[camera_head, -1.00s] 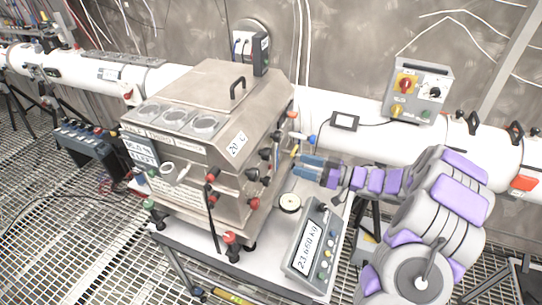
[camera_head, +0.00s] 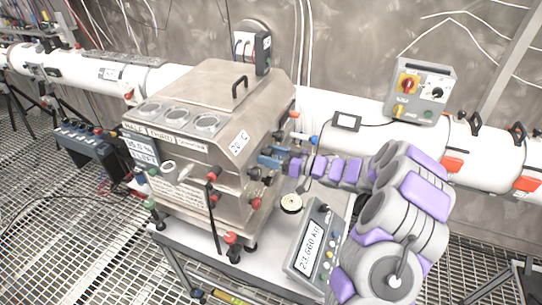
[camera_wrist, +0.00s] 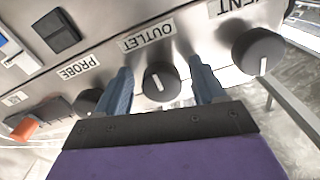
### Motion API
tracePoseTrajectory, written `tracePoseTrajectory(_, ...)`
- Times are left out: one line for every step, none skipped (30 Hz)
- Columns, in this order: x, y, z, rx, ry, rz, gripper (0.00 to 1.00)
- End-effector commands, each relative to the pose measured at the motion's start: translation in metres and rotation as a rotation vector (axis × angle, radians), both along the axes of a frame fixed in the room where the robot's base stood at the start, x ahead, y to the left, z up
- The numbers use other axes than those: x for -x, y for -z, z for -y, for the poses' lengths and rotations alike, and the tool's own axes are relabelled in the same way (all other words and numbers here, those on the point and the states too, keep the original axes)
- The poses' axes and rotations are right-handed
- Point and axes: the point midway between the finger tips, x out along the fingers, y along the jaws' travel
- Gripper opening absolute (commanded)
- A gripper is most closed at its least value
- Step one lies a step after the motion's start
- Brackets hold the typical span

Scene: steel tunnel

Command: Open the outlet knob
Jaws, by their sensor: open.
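My gripper (camera_wrist: 161,88) is open, with one blue finger on each side of the knob. I cannot tell whether either finger touches it. In the head view my gripper (camera_head: 270,158) is at the right side of the steel box (camera_head: 205,110), and the outlet knob cannot be made out there.
The vent knob (camera_wrist: 257,52) is close to the right finger, and the probe knob (camera_wrist: 88,101) is beside the left finger. A scale display (camera_head: 312,250) stands on the table below my arm. A white pipe (camera_head: 370,140) runs behind.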

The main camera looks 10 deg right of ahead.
Motion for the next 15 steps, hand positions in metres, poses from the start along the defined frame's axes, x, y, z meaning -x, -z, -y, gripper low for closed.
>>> tracePoseTrajectory(-0.0003,0.0,-0.0001,0.0,0.0,0.0,0.69)
tracePoseTrajectory(-0.0003,-0.0001,-0.0001,0.0,0.0,0.0,0.69)
tracePoseTrajectory(-0.0004,0.0001,0.0,0.0,0.0,0.0,0.69)
tracePoseTrajectory(-0.0004,0.0001,0.0,0.0,0.0,0.0,0.69)
tracePoseTrajectory(-0.0003,0.0,0.0001,0.0,0.0,0.0,0.69)
tracePoseTrajectory(-0.0003,0.0,0.0001,0.0,0.0,0.0,0.69)
tracePoseTrajectory(-0.0003,0.0,0.0002,0.0,0.0,0.0,0.69)
tracePoseTrajectory(-0.0003,0.0,0.0002,0.0,0.0,0.0,0.67)
tracePoseTrajectory(-0.0003,0.0,0.0002,0.0,0.0,0.0,0.63)
tracePoseTrajectory(-0.0003,0.0,0.0002,0.0,0.0,0.0,0.6)
tracePoseTrajectory(-0.0003,0.0,0.0002,0.0,0.0,0.0,0.57)
tracePoseTrajectory(-0.0002,0.0,0.0003,0.0,0.0,0.0,0.53)
tracePoseTrajectory(-0.0002,0.0,0.0003,0.0,0.0,0.0,0.5)
tracePoseTrajectory(-0.0002,0.0,0.0003,0.0,0.0,0.0,0.47)
tracePoseTrajectory(-0.0002,0.0001,0.0002,0.0,0.0,0.0,0.43)
